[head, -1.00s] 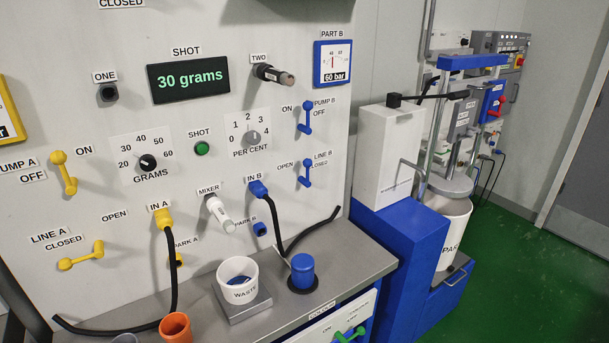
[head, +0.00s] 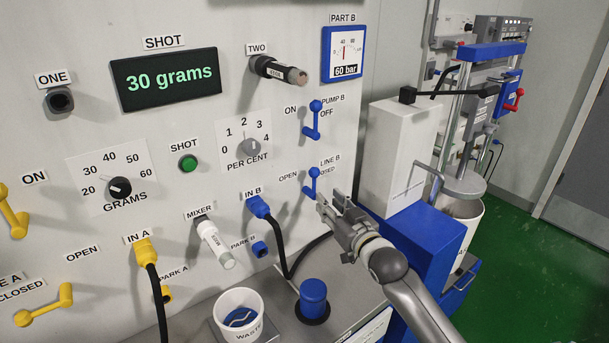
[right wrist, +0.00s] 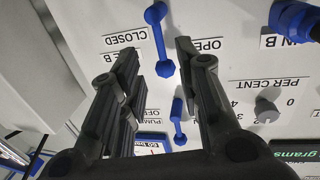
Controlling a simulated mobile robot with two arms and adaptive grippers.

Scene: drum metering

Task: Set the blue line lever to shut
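The blue LINE B lever (head: 311,185) is on the upright panel, roughly vertical, with the OPEN label to its left. The CLOSED label to its right is partly covered by my right gripper (head: 330,200). My right gripper is open and empty, just right of and below the lever, pointing at the panel. In the right wrist view, which is upside down, the blue lever (right wrist: 160,40) shows in the gap between the spread fingertips (right wrist: 157,56). I see no contact. My left gripper is not in view.
The blue PUMP B lever (head: 312,120) is just above. The blue IN B plug (head: 259,207) with a black hose is to the lower left. A white box (head: 390,155) on a blue base stands close right. The waste cup (head: 240,315) and blue cylinder (head: 313,299) stand below.

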